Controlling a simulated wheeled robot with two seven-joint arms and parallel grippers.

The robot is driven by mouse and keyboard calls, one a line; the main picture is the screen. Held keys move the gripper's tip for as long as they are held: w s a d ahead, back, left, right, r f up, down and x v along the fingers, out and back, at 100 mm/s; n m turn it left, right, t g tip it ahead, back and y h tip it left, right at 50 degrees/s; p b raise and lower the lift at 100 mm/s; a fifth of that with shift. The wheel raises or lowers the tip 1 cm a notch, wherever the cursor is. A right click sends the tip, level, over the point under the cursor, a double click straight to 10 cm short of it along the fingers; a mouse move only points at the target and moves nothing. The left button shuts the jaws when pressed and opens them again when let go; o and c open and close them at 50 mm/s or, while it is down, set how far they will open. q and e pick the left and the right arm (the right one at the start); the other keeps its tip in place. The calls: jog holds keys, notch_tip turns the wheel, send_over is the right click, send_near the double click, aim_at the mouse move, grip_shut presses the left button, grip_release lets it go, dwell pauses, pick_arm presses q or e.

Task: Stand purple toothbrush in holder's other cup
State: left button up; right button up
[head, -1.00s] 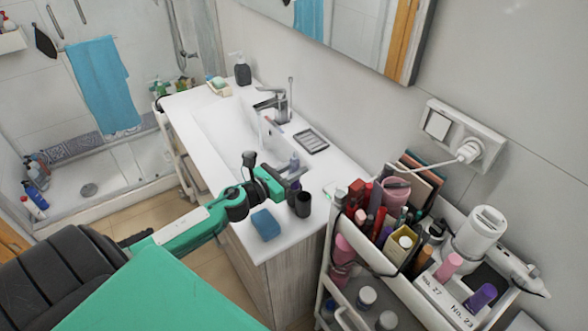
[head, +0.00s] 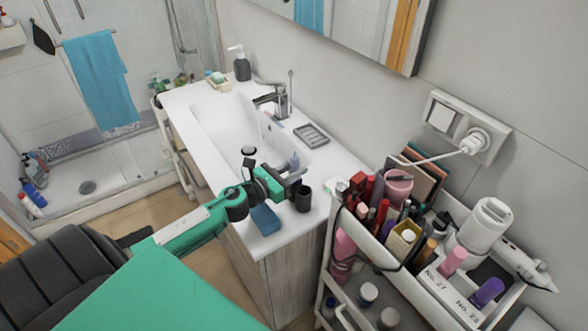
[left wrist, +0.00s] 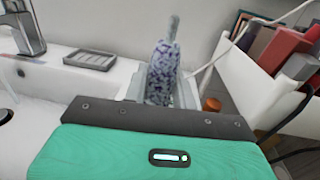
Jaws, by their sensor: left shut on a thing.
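My left gripper (head: 288,181) is over the front right part of the white counter, shut on the purple toothbrush (left wrist: 162,75). In the left wrist view the toothbrush's mottled purple body rises between the pale fingers, roughly upright, with a grey top part. In the head view a small purple bit of it (head: 295,160) shows above the fingers. A dark holder cup (head: 303,199) stands on the counter just right of and below the gripper. The rest of the holder is hidden behind the gripper. I cannot tell whether the toothbrush touches it. My right gripper is not in view.
A blue sponge (head: 265,220) lies under my left wrist, partly covered. The sink basin (head: 222,122), faucet (head: 270,97) and grey soap dish (head: 311,135) are behind. A crowded cosmetics cart (head: 425,285) stands close on the right. The counter's front edge is near.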

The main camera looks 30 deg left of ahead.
pick_arm(q)
jog(key=shift+f+b, duration=0.3)
jog(key=shift+f, duration=0.1)
jog(key=o, duration=1.1)
jog(key=shift+s+a+f, duration=0.15)
jog(key=shift+s, duration=0.25)
jog(key=b+v, duration=0.4)
jog(key=v, duration=0.7)
jog(key=shift+s, duration=0.15)
jog(key=shift+b+v, duration=0.45)
jog(key=shift+v, duration=0.4)
